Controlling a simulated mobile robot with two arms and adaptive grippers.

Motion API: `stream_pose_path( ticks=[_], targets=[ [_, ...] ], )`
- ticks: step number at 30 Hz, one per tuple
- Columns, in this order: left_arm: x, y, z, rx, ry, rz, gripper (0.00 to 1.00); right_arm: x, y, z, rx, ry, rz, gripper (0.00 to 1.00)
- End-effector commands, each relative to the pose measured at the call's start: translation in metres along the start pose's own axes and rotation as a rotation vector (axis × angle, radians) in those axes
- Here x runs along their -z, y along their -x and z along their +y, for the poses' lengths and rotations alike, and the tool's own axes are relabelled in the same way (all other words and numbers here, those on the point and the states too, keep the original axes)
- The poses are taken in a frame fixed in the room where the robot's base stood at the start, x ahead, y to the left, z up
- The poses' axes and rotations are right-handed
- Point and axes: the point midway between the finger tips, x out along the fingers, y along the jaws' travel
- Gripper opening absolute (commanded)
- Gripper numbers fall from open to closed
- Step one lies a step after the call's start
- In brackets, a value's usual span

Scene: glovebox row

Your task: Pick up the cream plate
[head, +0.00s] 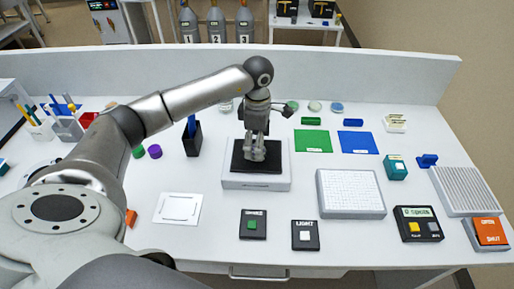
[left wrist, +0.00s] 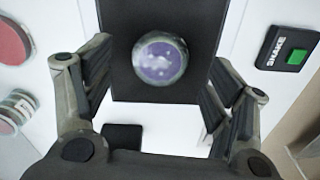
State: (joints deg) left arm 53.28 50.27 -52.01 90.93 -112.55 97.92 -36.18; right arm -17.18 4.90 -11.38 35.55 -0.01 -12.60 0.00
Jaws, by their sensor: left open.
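A pale, cream-looking round plate (head: 315,106) lies at the back of the bench, between a green one (head: 292,105) and a blue one (head: 337,107). It is small here, so its exact colour is uncertain. My left gripper (head: 255,154) is over the black pad (head: 241,165) of the shaker, left of and nearer than these plates. In the left wrist view my left gripper (left wrist: 160,107) is open. A round dish with purple, pale-specked contents (left wrist: 160,59) sits on the pad between its fingers, with no visible grip. My right gripper is not in view.
A SHAKE button box (head: 253,224) and a LIGHT box (head: 305,235) stand in front. A white grid block (head: 350,193) is right of the shaker. Green (head: 313,141) and blue (head: 358,142) mats lie behind it. A dark holder (head: 193,138) stands left of the shaker.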

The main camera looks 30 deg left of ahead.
Motion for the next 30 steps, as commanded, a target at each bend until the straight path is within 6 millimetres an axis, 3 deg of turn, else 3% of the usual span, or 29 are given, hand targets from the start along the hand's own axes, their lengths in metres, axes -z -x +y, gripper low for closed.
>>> stream_pose_path(
  ticks=[6, 13, 24, 26, 30],
  targets=[
    [0.0, -0.021, 0.0, 0.001, 0.001, 0.0, 0.78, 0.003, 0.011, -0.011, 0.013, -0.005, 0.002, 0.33],
    [0.0, -0.024, 0.0, -0.001, 0.0, 0.0, 0.78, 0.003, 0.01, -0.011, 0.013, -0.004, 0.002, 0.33],
    [0.0, -0.023, 0.0, -0.001, 0.0, 0.0, 0.3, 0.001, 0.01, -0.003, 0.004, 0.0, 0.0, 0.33],
    [0.0, -0.023, 0.0, -0.001, 0.0, -0.001, 0.25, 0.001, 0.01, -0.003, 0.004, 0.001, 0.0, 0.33],
    [0.0, -0.023, 0.0, -0.001, 0.0, 0.0, 0.25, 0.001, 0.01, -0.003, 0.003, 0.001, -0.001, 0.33]
  ],
)
